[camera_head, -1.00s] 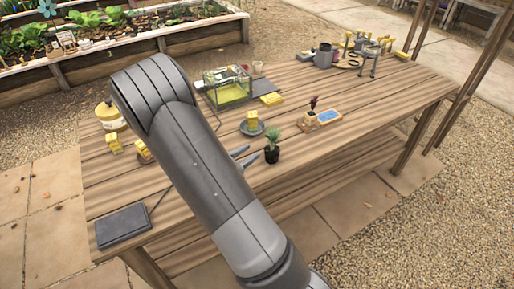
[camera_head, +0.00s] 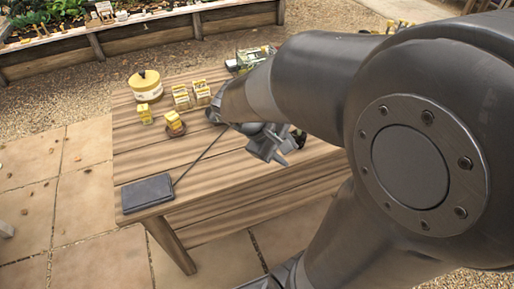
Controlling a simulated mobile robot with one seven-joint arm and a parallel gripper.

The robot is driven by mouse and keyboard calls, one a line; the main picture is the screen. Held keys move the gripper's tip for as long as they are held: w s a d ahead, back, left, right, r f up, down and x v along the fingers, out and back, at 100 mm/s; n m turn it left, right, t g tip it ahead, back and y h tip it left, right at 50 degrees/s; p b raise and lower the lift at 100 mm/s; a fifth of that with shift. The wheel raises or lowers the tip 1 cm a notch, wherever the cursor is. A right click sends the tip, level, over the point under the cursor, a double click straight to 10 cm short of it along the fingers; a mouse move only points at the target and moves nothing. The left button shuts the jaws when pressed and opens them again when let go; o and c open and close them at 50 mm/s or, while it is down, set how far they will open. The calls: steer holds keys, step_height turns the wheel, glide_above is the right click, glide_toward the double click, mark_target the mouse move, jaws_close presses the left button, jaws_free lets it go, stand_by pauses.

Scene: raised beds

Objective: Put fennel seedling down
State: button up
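My gripper (camera_head: 281,152) is over the right part of the wooden table (camera_head: 235,175), below my forearm. Its fingers look apart and nothing shows between them, though they are small and partly covered. The fennel seedling in its black pot cannot be made out now; my arm covers that part of the table. A small dark shape shows just right of the gripper, but I cannot tell what it is.
A dark flat slab (camera_head: 148,193) lies at the table's front left corner. A raised bed (camera_head: 140,35) is behind.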

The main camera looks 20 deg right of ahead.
steer(key=s+a+r+m+t+y, duration=0.5)
steer(key=a+r+t+y, duration=0.1)
steer(key=a+r, duration=0.3)
steer(key=shift+a+r+m+t+y, duration=0.25)
steer(key=shift+r+m+t+y, duration=0.05)
steer(key=shift+r+m+t, duration=0.1)
stand_by(0.9)
